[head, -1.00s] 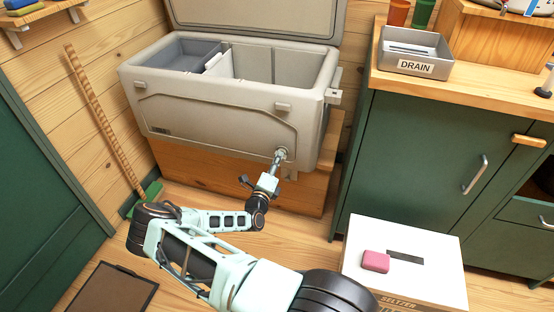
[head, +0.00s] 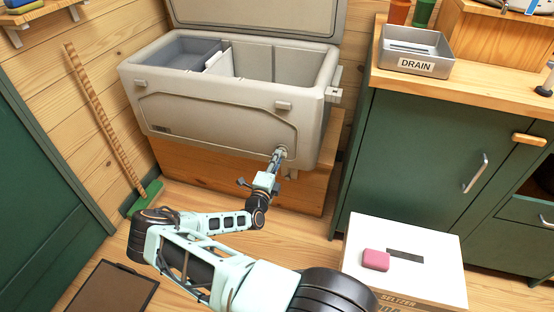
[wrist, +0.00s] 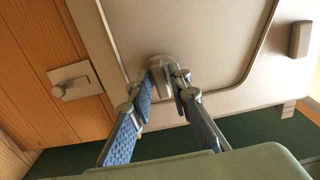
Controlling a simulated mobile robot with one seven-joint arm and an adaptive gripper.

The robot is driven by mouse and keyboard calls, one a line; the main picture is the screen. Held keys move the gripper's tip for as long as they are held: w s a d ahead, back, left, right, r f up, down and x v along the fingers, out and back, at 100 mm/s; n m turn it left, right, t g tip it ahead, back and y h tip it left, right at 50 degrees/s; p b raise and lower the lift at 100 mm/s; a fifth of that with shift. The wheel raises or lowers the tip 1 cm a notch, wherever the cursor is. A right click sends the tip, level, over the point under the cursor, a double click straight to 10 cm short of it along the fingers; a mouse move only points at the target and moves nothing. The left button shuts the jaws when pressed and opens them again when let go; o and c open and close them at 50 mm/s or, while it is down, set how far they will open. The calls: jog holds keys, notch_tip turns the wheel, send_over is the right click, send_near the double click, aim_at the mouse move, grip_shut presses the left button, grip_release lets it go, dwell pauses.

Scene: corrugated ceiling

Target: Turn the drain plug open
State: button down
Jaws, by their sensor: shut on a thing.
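The drain plug (wrist: 160,68) is a grey round knob low on the front of the beige cooler (head: 210,120). In the wrist view it sits at the far end of my fingers, partly covered by them. My gripper (wrist: 165,88) is shut on the plug, with one finger on each side of it. In the head view my gripper (head: 279,158) reaches the cooler's lower right front and hides most of the plug. The cooler lid stands open, and a grey tray (head: 185,55) sits inside at the left.
The cooler rests on a wooden bench (head: 240,185). A white box with a pink sponge (head: 375,260) stands on the floor at right. A green cabinet (head: 430,150) bears a metal tray labelled DRAIN (head: 415,66). A broom (head: 105,125) leans on the left wall.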

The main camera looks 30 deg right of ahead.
jog(key=shift+d+r, duration=0.15)
jog(key=shift+r, duration=0.05)
jog(key=c, duration=1.8)
grip_release()
jog(key=shift+f, duration=0.1)
jog(key=shift+o, duration=0.2)
jog(key=shift+f, duration=0.1)
jog(key=v, duration=1.2)
